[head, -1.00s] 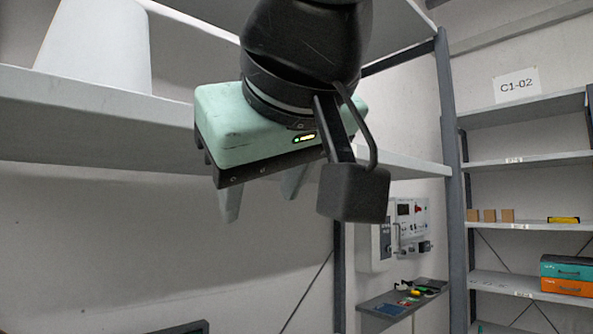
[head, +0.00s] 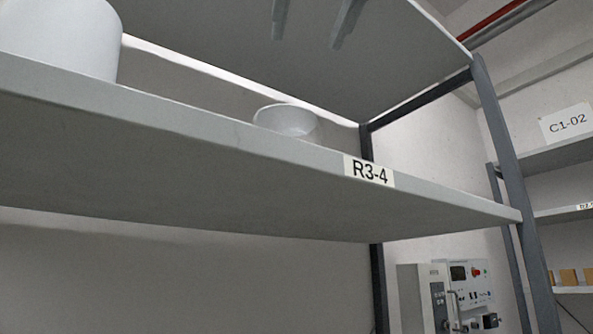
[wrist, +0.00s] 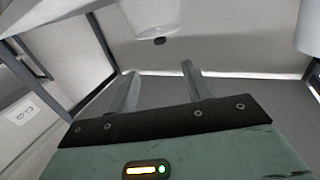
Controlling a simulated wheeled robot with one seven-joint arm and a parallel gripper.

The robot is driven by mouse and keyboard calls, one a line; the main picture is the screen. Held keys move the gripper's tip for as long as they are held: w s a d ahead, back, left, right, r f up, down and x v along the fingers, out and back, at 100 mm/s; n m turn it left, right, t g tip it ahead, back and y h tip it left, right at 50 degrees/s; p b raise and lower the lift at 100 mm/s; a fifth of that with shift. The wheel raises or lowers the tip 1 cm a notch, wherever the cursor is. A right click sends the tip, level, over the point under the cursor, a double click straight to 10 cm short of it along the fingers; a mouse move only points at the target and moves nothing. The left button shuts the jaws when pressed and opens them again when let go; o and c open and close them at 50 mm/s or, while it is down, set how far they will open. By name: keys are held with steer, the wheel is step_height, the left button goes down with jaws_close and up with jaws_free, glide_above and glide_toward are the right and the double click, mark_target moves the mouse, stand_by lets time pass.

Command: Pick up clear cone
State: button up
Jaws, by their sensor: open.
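No plainly clear cone shows, and I cannot tell which white piece is the one meant. A large white rounded piece (head: 60,38) stands on the shelf at the upper left of the head view, its top cut off. A smaller white bowl-like piece (head: 287,120) is further right on the shelf, its lower part hidden by the shelf edge. In the wrist view a pale tapered piece (wrist: 150,14) is at the top, with a small dark spot by its narrow end. My gripper (wrist: 158,85) is open and empty below it in that picture. Its fingertips (head: 314,30) show above the shelf.
The shelf (head: 220,145), labelled R3-4 (head: 369,170), crosses the view, with another shelf board (head: 400,65) above. A dark grey upright (head: 505,150) stands at the right. A control box (head: 460,295) is on the far wall. Another pale piece (wrist: 309,28) is at the wrist view's right edge.

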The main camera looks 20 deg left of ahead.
mark_target(292, 105)
steer(key=p+x, duration=0.4)
steer(key=x, duration=0.8)
steer(key=shift+w+r, duration=0.15)
steer(key=shift+w, duration=0.25)
steer(key=p+x, duration=0.2)
steer(key=x, duration=0.1)
steer(key=p+x, duration=0.1)
steer(key=x, duration=0.1)
steer(key=shift+r+p, duration=0.25)
steer(key=shift+p, duration=0.1)
steer(key=shift+w+a+f, duration=0.1)
steer(key=shift+a, duration=0.05)
jaws_close()
